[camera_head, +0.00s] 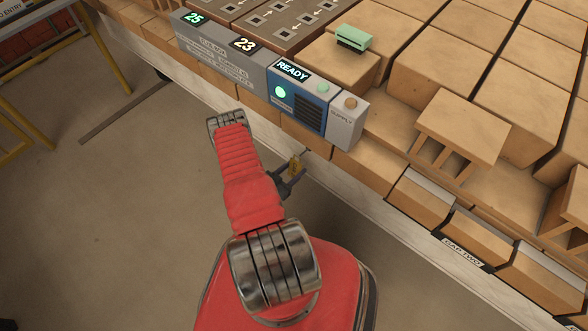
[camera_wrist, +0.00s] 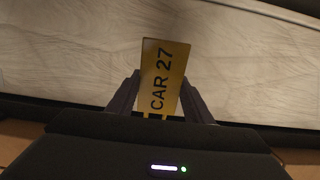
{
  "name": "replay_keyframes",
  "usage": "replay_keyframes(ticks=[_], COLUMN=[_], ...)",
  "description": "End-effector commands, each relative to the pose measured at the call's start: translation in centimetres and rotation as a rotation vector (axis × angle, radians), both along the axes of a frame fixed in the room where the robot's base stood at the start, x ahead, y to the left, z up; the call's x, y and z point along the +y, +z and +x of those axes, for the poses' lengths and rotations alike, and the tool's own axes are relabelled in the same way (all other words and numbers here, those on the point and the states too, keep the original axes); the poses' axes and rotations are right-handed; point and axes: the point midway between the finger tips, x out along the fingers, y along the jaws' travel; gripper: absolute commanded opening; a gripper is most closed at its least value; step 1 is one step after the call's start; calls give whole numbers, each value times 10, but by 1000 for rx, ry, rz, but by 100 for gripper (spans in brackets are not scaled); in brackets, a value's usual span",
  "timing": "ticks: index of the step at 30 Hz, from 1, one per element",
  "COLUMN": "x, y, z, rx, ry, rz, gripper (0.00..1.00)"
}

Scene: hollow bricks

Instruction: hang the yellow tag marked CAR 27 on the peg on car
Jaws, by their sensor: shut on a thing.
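The yellow tag (camera_wrist: 163,72) with CAR 27 in black stands up between the two dark fingers of my gripper (camera_wrist: 160,104) in the wrist view. My gripper is shut on its lower part. In the head view my gripper (camera_head: 289,180) holds the small yellow tag (camera_head: 295,165) just off the side of the car, below the blue READY box. A thin dark piece (camera_head: 304,153) shows close to the tag at the car's edge. I cannot tell whether it is the peg, or whether the tag touches it.
The car's pale side board (camera_head: 375,206) runs diagonally beside my arm, and fills the upper wrist view (camera_wrist: 70,55). The blue READY box (camera_head: 297,97) and stacked tan bricks (camera_head: 465,130) stand above it. The floor (camera_head: 120,200) at left is clear, with a yellow frame (camera_head: 100,50) at upper left.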

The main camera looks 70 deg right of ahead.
Motion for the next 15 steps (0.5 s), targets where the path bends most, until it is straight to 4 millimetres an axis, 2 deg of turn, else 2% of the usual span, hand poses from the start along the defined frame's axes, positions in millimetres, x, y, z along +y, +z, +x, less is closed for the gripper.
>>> replay_keyframes(ticks=[15], x=[-20], y=[-2], z=[-9], rx=[-1], ry=[-1], rz=[0], gripper=[24])
